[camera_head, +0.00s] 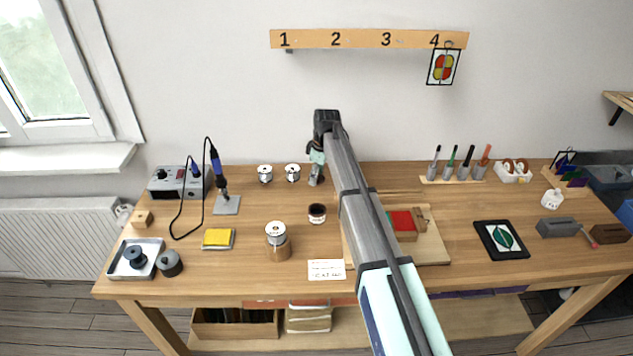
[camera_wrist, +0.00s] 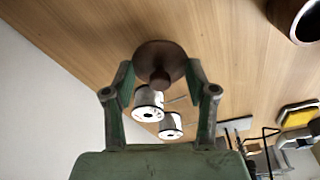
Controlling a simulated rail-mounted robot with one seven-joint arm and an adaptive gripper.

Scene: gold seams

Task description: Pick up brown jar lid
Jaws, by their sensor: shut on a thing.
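The brown jar lid (camera_wrist: 160,60) is a round disc with a knob, seen in the wrist view between my two fingertips. My gripper (camera_wrist: 159,72) is shut on it, one finger at each side of the disc. In the head view my gripper (camera_head: 316,178) points down at the back of the workbench, right of two metal spools. I cannot make out the lid there.
Silver spools (camera_head: 265,174) stand close left of my gripper. My arm crosses a board with a red block (camera_head: 402,223). Bare wood surrounds the jar.

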